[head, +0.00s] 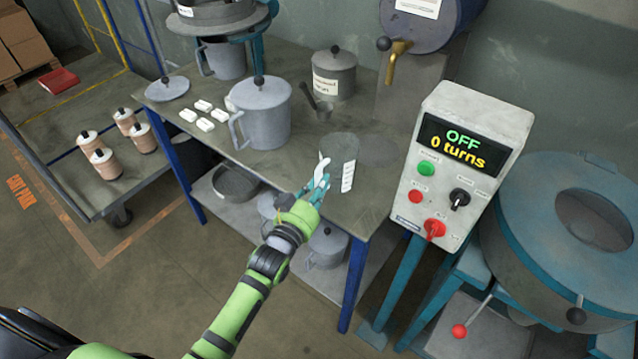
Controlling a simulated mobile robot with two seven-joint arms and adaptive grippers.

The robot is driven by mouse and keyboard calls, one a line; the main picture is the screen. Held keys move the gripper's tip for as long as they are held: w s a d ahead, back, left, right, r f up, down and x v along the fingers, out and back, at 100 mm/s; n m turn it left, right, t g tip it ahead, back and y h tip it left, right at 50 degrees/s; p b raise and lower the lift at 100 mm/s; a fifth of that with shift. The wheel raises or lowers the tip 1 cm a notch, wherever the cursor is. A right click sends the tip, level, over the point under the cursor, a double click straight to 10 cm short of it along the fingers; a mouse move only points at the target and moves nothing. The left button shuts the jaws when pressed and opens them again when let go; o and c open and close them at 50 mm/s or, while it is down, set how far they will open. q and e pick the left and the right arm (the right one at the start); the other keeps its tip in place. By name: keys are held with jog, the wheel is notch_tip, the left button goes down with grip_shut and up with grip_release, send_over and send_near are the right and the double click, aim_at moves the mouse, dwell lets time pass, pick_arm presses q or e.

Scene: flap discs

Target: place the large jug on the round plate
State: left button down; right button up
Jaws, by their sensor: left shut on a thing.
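My left gripper (320,183) is shut on the pale handle of a dark grey jug (340,147) with a white label. This jug is upright at the front right of the workbench (300,55); I cannot tell whether it touches the top. A larger-looking lidded grey jug (262,115) stands to its left on the bench. I cannot clearly make out a bare round plate; a flat round grey disc with a black knob (168,90) lies at the bench's left end. My right gripper is not in view.
Small white blocks (205,123), a labelled lidded pot (334,75) and a small scoop (323,109) are on the bench. A control box (460,165) reading OFF stands right of it, beside a blue-grey drum (570,235). A brass tap (397,60) hangs behind.

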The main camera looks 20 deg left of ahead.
pick_arm(q)
jog(key=shift+f, duration=0.15)
jog(key=c, duration=1.2)
grip_release()
jog(key=shift+f+b, duration=0.15)
jog(key=shift+b, duration=0.25)
jog(key=s+a+b, duration=0.1)
jog(key=s, duration=0.6)
jog(key=shift+a+r+b, duration=0.3)
jog(key=shift+a+r, duration=0.1)
jog(key=shift+f, duration=0.1)
